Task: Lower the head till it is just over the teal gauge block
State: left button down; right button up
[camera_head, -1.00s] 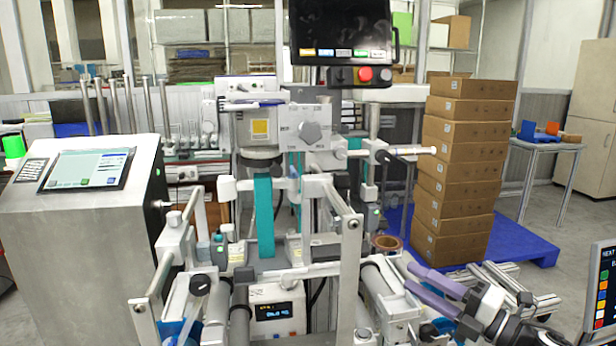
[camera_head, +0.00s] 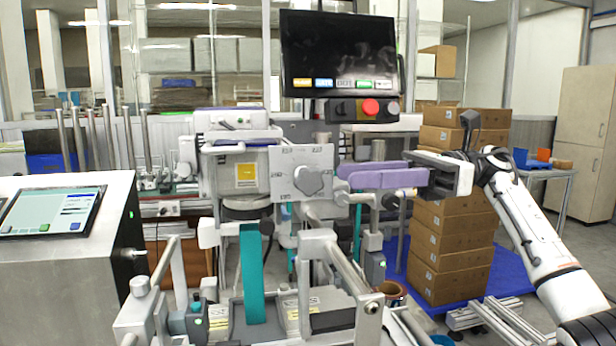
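The teal gauge block (camera_head: 252,275) is a tall, narrow upright piece in the middle of the machine. The head (camera_head: 228,172) is above it, with a round dark underside (camera_head: 246,205); a gap seems to show between them. On the head's right is a light grey plate with a knob (camera_head: 309,180). My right gripper (camera_head: 342,177) has purple fingers pointing left, just right of the knob. The two fingers show apart, one behind the other, and I see nothing held between them. I cannot tell whether they touch the plate. My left gripper is not in view.
A dark screen (camera_head: 338,55) and a red button (camera_head: 370,107) are above the head. A grey console (camera_head: 70,270) stands at left. Stacked cartons (camera_head: 450,250) stand on a blue pallet (camera_head: 510,272) behind my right arm. Machine rails (camera_head: 345,268) fill the front.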

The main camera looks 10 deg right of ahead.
aim_at(323, 179)
jog(key=a, duration=0.8)
jog(key=shift+a, duration=0.2)
jog(key=shift+w+f, duration=0.1)
grip_shut()
